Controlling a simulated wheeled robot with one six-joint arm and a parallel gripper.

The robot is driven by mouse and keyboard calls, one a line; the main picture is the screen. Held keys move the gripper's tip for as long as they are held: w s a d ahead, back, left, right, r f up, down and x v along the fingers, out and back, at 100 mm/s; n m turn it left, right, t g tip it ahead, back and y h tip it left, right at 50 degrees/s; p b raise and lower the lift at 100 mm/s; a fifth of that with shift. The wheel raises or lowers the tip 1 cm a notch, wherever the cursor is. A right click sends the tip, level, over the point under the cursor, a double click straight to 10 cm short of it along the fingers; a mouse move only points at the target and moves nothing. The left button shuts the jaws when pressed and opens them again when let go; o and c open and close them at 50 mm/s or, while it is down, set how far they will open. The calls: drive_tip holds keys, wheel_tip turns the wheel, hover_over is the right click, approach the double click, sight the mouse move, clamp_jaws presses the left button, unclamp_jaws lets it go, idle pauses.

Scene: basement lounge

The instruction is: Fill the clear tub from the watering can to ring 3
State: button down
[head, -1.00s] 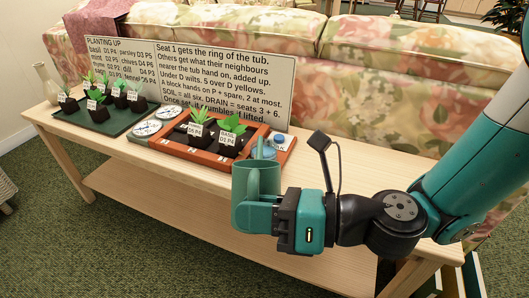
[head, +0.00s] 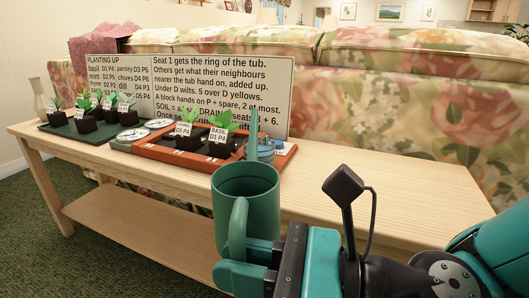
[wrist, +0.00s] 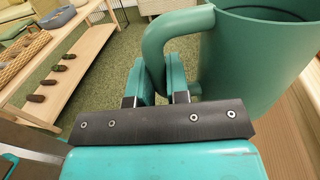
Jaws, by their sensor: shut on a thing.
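A green watering can (head: 262,190) is in front of the console table in the head view, upright, with its spout rising behind it. My gripper (head: 240,262) is shut on the can's handle; in the wrist view the fingers (wrist: 163,82) close on the handle and the can (wrist: 265,55) fills the upper right. The clear tub (head: 262,148) is mostly hidden behind the can and spout; only a bluish part shows at the right end of the terracotta tray (head: 170,151). Its rings and water level cannot be read.
Two potted seedlings (head: 220,150) stand in the tray. Several more stand on a dark green tray (head: 75,130) at left, near round dials (head: 132,134). A sign (head: 215,90) stands behind. The table's right half (head: 400,170) is clear. A floral sofa (head: 420,90) backs it.

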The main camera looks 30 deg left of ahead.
sight(242, 228)
drive_tip(key=shift+r+p, duration=2.6)
wheel_tip(242, 228, up, 44)
drive_tip(key=p, duration=4.3)
drive_tip(key=shift+f+p, duration=0.15)
drive_tip(key=shift+p, duration=0.2)
